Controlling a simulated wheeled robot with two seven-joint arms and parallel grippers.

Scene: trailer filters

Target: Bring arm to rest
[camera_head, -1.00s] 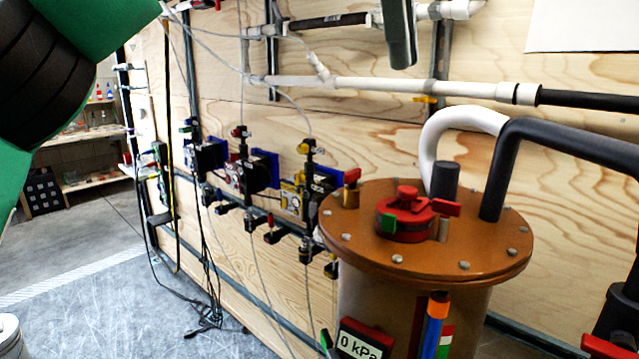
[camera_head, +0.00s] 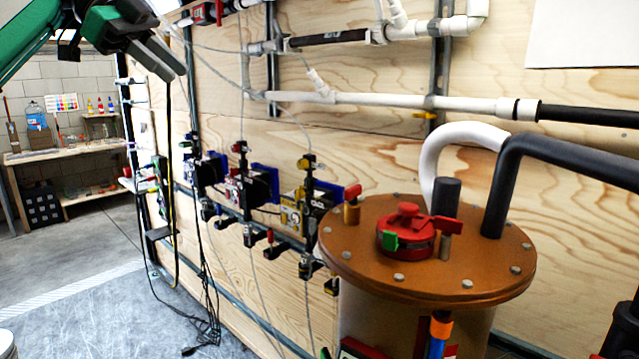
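My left gripper (camera_head: 170,44) is at the upper left, at the end of my green and black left arm (camera_head: 35,35). One grey finger points down and to the right, and part of a second finger shows above it at the top edge. The fingers look apart, with nothing seen between them. The gripper appears in front of the left end of the plywood wall, well left of the copper-lidded tank (camera_head: 345,252).
The tank's red knob (camera_head: 407,232) and black and white hoses (camera_head: 520,160) stand at the right. White pipes (camera_head: 390,99) and several small valve units (camera_head: 247,186) line the wall. Cables hang toward the grey floor (camera_head: 110,310). A shelf (camera_head: 70,150) stands at the far left.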

